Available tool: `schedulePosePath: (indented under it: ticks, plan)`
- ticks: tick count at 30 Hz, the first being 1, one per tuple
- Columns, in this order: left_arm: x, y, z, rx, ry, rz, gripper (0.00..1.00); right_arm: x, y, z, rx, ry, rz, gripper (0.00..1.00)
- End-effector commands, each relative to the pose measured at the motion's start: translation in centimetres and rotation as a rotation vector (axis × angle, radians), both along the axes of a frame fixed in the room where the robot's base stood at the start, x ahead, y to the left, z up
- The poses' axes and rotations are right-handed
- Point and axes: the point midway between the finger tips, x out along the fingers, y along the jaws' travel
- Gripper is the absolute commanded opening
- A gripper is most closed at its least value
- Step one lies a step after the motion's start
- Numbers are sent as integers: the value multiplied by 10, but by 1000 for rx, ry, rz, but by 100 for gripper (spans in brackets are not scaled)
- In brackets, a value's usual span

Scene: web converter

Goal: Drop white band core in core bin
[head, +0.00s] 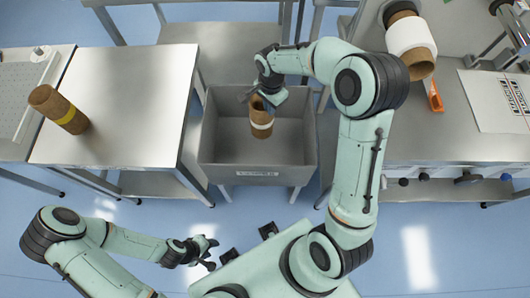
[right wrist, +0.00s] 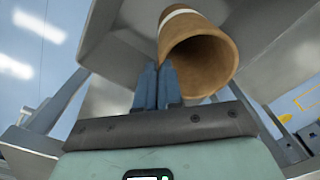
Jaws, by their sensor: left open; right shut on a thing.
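The white band core (head: 262,118) is a brown cardboard tube with a white band. It hangs upright, slightly tilted, over the grey core bin (head: 212,140). My right gripper (head: 265,93) is shut on the core's upper rim. In the right wrist view the gripper's fingers (right wrist: 168,85) pinch the wall of the core (right wrist: 215,50), whose hollow end faces the camera. Whether the core's lower end touches the bin floor, I cannot tell. My left gripper (head: 207,254) is open and empty, low at the front, away from the bin.
A yellow-banded core (head: 58,109) stands on the left metal table (head: 130,100). A roll with a white wrap (head: 410,38) is on the machine at the upper right, near an orange-handled tool (head: 433,96). Tables flank the bin closely on both sides.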

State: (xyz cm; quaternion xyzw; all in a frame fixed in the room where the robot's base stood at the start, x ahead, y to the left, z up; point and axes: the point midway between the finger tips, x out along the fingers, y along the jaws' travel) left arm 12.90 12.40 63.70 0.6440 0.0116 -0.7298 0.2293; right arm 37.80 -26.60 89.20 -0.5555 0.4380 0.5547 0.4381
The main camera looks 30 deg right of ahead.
Motion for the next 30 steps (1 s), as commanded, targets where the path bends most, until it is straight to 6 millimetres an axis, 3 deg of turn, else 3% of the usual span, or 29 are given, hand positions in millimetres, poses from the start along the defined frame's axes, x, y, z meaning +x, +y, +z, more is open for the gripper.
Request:
schedulePosePath:
  ticks: [12,23,24,26,30]
  plan:
    - [-17,0,-27,0,18,0,43,0,0,-47,1,1,1,0]
    - [-18,0,-29,0,19,0,43,1,0,-51,-1,-2,0,0]
    - [-18,0,-29,0,19,0,43,1,0,-51,-1,-2,0,16]
    - [-18,0,-29,0,19,0,43,1,0,-51,0,-2,0,35]
    - [-18,0,-29,0,19,0,43,1,0,-51,0,-2,0,36]
